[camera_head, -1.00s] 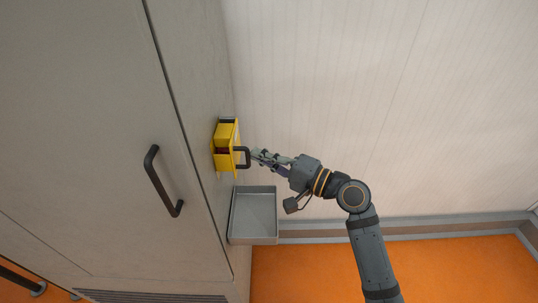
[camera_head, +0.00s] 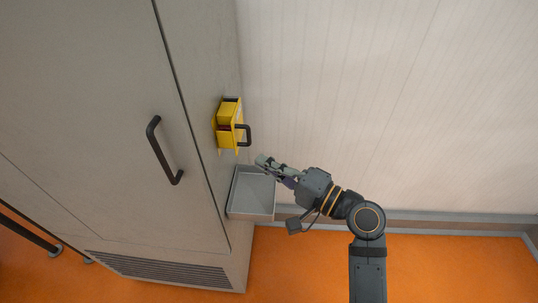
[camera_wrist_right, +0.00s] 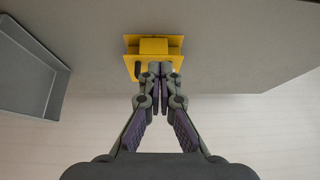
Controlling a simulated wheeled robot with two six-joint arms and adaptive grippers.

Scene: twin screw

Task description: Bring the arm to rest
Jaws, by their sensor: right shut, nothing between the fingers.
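My right gripper (camera_head: 262,161) is shut and empty in the head view, to the lower right of a yellow box (camera_head: 229,124) on the cabinet's side. The box has a dark handle (camera_head: 245,135) on its right, and the fingertips are apart from that handle. In the right wrist view the closed fingers (camera_wrist_right: 160,68) point toward the yellow box (camera_wrist_right: 153,45) and cover part of its lower side. My left gripper is not in view.
A grey cabinet (camera_head: 90,130) with a dark door handle (camera_head: 165,150) fills the left. A grey open tray (camera_head: 250,205) sits on its side below the box, close under my right gripper. A pale wall (camera_head: 400,90) stands behind. The orange floor (camera_head: 310,270) is clear at the lower right.

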